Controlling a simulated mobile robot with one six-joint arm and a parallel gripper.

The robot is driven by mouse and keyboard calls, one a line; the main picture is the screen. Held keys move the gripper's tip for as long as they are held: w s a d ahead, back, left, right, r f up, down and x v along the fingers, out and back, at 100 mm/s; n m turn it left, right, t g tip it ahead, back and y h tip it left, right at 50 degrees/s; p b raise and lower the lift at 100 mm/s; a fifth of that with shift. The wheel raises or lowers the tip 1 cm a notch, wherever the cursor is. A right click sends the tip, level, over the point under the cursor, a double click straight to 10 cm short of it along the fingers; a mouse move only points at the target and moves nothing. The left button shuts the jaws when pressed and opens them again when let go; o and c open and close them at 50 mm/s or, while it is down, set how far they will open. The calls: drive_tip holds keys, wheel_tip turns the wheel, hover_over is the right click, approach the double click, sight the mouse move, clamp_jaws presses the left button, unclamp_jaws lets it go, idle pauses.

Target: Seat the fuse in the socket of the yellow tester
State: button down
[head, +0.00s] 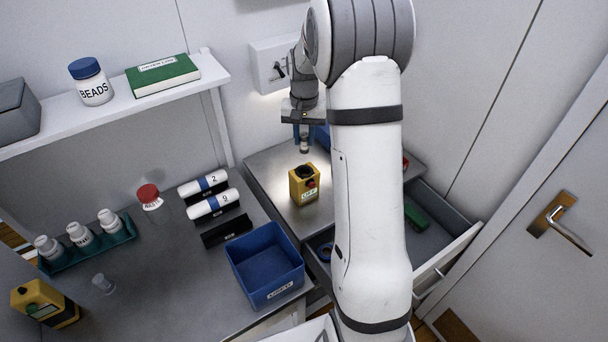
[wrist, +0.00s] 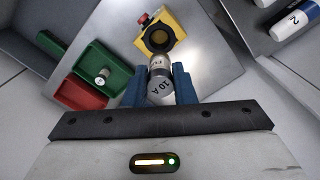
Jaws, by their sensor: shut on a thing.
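The yellow tester (head: 304,185) stands on the metal surface in the head view, with a dark round socket on top and a red button. In the wrist view the tester (wrist: 160,36) is just beyond my fingertips, its socket (wrist: 158,39) open and empty.
The wrist view shows a green tray (wrist: 100,72) holding a small cylinder, and a red tray (wrist: 79,92). A blue bin (head: 266,268) and labelled white rolls (head: 212,204) are left of the tester. An open drawer (head: 450,245) is at right.

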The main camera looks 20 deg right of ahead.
drive_tip(key=b, duration=0.6)
hover_over(304, 184)
drive_tip(key=w+d, duration=0.1)
drive_tip(key=w, duration=0.3)
drive_tip(key=f, duration=1)
drive_tip(key=shift+s+d+f, duration=0.1)
drive_tip(key=shift+s+d, duration=0.05)
drive_tip(key=shift+s, duration=0.1)
drive_tip(key=c, duration=1.2)
unclamp_jaws()
